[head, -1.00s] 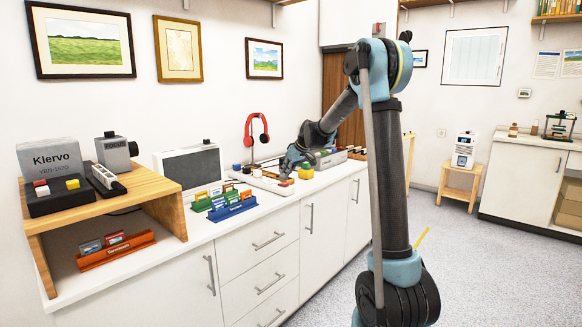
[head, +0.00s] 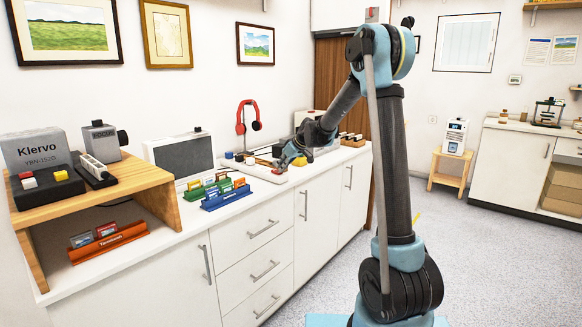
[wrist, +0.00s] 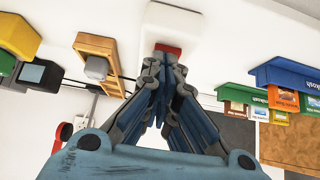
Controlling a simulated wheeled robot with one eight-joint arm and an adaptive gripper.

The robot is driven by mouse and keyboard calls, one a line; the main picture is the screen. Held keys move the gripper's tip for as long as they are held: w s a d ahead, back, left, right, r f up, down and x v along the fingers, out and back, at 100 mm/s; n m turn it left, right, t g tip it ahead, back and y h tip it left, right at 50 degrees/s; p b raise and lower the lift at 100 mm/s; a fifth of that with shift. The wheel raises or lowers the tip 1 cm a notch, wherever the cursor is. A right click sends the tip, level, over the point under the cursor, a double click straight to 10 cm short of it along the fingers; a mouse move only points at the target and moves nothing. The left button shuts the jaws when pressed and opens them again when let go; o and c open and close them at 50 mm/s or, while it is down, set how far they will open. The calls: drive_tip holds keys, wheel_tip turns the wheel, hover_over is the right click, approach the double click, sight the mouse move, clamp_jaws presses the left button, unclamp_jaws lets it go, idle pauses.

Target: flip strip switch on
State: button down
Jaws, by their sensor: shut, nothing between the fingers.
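A white strip (head: 263,174) lies on the counter beyond the blue rack. A red part (head: 280,169), which looks like its switch, is at the end near my gripper (head: 279,165). In the wrist view the white strip (wrist: 180,22) is at the top middle, with the red part (wrist: 168,48) just past my fingertips (wrist: 163,66). My fingers are shut and empty, pointing at the red part. I cannot tell whether they touch it, or which way the switch is set.
Blue (head: 226,197) and green (head: 200,190) card racks stand left of the strip. Red headphones (head: 247,116) hang behind. A wooden shelf (head: 95,193) stands at left.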

drive_tip(key=shift+a, duration=0.3)
drive_tip(key=shift+r, duration=0.1)
drive_tip(key=shift+w+a+r, duration=0.25)
drive_tip(key=shift+w+a, duration=0.1)
drive_tip(key=shift+a, duration=0.25)
drive_tip(key=shift+r, duration=0.1)
drive_tip(key=shift+r, duration=0.25)
drive_tip(key=r, duration=0.2)
drive_tip(key=d+r, duration=0.1)
drive_tip(key=shift+s+r, duration=0.35)
drive_tip(key=d+f+v, duration=0.1)
drive_tip(key=v, duration=0.8)
drive_tip(key=shift+s+d+f, duration=0.15)
drive_tip(key=shift+s+f, duration=0.05)
drive_tip(key=shift+s, duration=0.2)
